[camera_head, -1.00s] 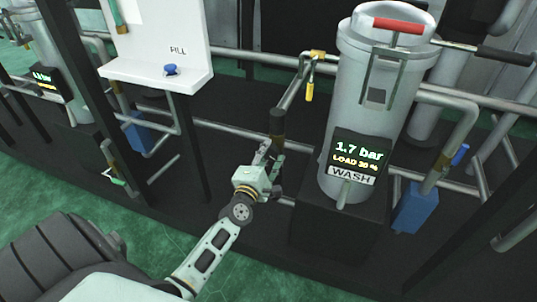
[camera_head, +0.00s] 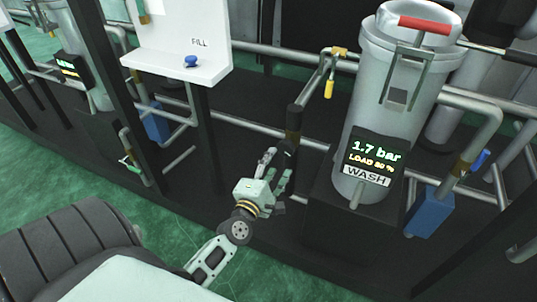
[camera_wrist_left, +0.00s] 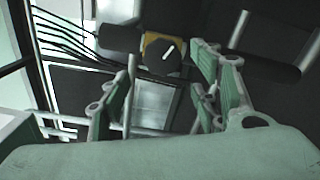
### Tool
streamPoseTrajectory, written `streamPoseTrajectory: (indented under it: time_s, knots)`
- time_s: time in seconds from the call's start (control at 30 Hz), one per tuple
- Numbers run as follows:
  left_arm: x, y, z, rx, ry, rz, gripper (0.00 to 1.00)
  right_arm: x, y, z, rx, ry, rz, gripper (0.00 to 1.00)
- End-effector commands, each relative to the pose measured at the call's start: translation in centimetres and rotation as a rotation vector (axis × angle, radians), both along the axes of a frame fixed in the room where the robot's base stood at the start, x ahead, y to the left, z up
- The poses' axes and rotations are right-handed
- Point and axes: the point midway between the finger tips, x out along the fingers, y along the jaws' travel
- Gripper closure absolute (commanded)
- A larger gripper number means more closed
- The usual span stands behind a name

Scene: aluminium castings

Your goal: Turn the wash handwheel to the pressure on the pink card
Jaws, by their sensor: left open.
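The grey wash vessel (camera_head: 396,90) stands right of centre in the head view. Its display (camera_head: 374,154) reads 1.7 bar, above a WASH label (camera_head: 366,176). My left gripper (camera_head: 276,165) is open, left of the vessel and close to a dark pipe with a brass-coloured fitting (camera_head: 293,136). In the left wrist view, a dark round part with a white mark (camera_wrist_left: 166,54) sits in a brass-coloured body, ahead of and between the open fingers (camera_wrist_left: 165,85). It may be the wash handwheel; I cannot tell for sure. No contact shows. The pink card and my right gripper are not in view.
A white FILL panel (camera_head: 180,72) with a blue knob (camera_head: 191,61) stands left of the pipe. A yellow-handled valve (camera_head: 329,87) hangs above. Pipes and a dark frame surround the gripper. A blue box (camera_head: 429,211) is right of the vessel.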

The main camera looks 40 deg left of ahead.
Motion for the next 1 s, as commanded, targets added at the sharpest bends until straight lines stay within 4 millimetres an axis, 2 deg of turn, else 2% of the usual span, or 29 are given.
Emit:
streamPoseTrajectory:
  time_s: [0.1,0.3,0.9,1.0]
  knots:
    - [-2.3,-0.6,0.0,0.001,0.003,-0.002,0.43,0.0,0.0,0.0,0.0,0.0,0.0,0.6]
    - [-4.4,-1.0,0.0,0.002,0.0,0.0,0.43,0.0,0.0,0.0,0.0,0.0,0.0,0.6]
    - [-4.6,-1.1,0.0,0.001,0.0,-0.001,0.43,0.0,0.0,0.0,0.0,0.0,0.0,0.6]
    - [-4.5,-2.0,-0.3,0.031,0.021,-0.032,0.43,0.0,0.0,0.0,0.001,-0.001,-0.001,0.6]
